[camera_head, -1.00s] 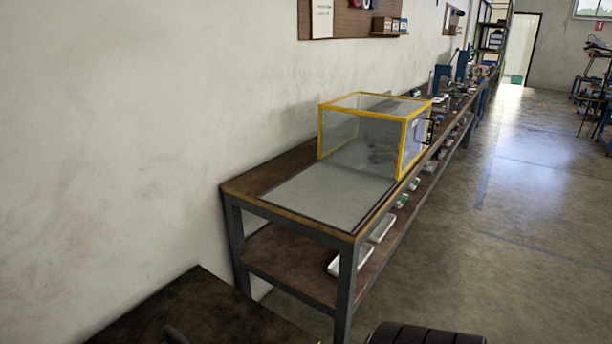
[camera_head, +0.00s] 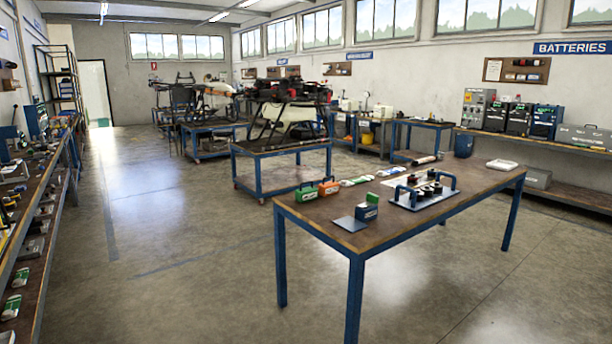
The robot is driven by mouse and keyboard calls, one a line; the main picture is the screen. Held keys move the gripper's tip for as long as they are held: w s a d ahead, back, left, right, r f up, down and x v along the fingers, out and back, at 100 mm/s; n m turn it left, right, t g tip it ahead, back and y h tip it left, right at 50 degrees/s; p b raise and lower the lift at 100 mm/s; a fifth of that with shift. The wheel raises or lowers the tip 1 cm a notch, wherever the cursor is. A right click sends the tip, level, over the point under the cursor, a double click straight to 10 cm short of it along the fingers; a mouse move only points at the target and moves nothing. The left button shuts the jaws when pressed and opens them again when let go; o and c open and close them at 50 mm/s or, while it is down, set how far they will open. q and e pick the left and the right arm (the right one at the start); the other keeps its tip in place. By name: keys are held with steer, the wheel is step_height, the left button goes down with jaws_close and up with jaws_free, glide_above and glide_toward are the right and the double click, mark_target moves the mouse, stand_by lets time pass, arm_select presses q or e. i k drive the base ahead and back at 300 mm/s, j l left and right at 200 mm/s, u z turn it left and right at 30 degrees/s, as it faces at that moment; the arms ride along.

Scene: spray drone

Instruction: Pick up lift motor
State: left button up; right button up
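Several small dark round parts that look like motors (camera_head: 428,190) stand on a light tray (camera_head: 406,202) with blue handles. The tray lies on the wooden top of the blue-legged table (camera_head: 322,212) at the right. At this distance I cannot tell which of the parts is the lift motor. Neither of my grippers is in view.
A green box (camera_head: 306,193), an orange box (camera_head: 329,187) and a blue block (camera_head: 367,208) share the table. A drone on a blue cart (camera_head: 283,150) stands behind. A cluttered bench (camera_head: 40,220) runs along the left. The floor (camera_head: 170,240) between is clear.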

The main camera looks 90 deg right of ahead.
mark_target(412, 178)
steer(key=z, duration=4.35)
steer(key=i+z, duration=0.1)
steer(key=i, duration=4.05)
steer(key=i+u, duration=0.3)
steer(key=u, duration=0.2)
steer(key=i+l+u, duration=0.2)
steer(key=u, duration=0.25)
steer(key=i+l+u, duration=0.3)
steer(key=u, duration=0.2)
steer(key=i, duration=0.05)
